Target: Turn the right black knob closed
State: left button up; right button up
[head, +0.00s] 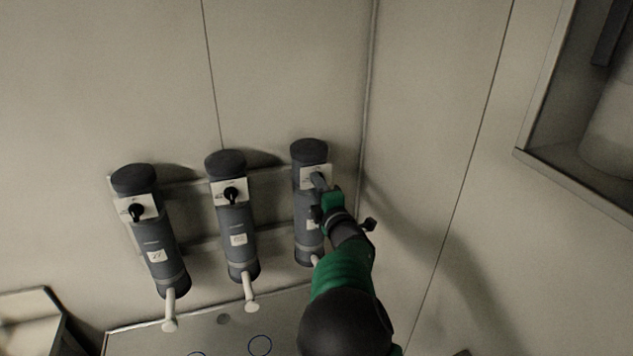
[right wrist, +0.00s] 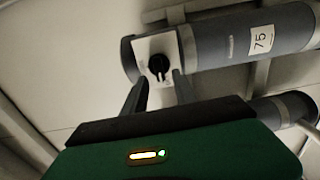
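The right black knob (right wrist: 158,65) sits on a white plate (right wrist: 150,46) near the capped end of a grey cylinder (right wrist: 225,40) in the right wrist view. My right gripper (right wrist: 161,80) is open. Its two fingers point at the knob, one to each side of it in the picture; I cannot tell whether they touch it. In the head view, my right gripper (head: 319,183) is in front of the right cylinder (head: 309,158) and hides its knob. Part of its white plate (head: 308,171) shows. My left gripper is not in view.
Two similar cylinders stand to the left, with a middle knob (head: 231,194) and a left knob (head: 136,211). Pale spouts (head: 249,294) stick out below. A panel with blue rings (head: 260,345) lies beneath. A wall corner is close on the right, with an open recess (head: 585,160) beyond.

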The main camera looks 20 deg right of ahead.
jog(key=shift+w+d+f, duration=0.15)
jog(key=shift+d, duration=0.65)
jog(key=shift+w+d+f, duration=0.1)
jog(key=shift+d+f, duration=0.05)
jog(key=shift+d, duration=0.35)
jog(key=c, duration=0.4)
jog(key=shift+c, duration=1.3)
jog(key=shift+a, duration=0.6)
grip_shut()
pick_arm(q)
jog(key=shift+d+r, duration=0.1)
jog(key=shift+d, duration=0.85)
pick_arm(e)
jog(key=shift+d+f, duration=0.1)
jog(key=shift+d, duration=0.05)
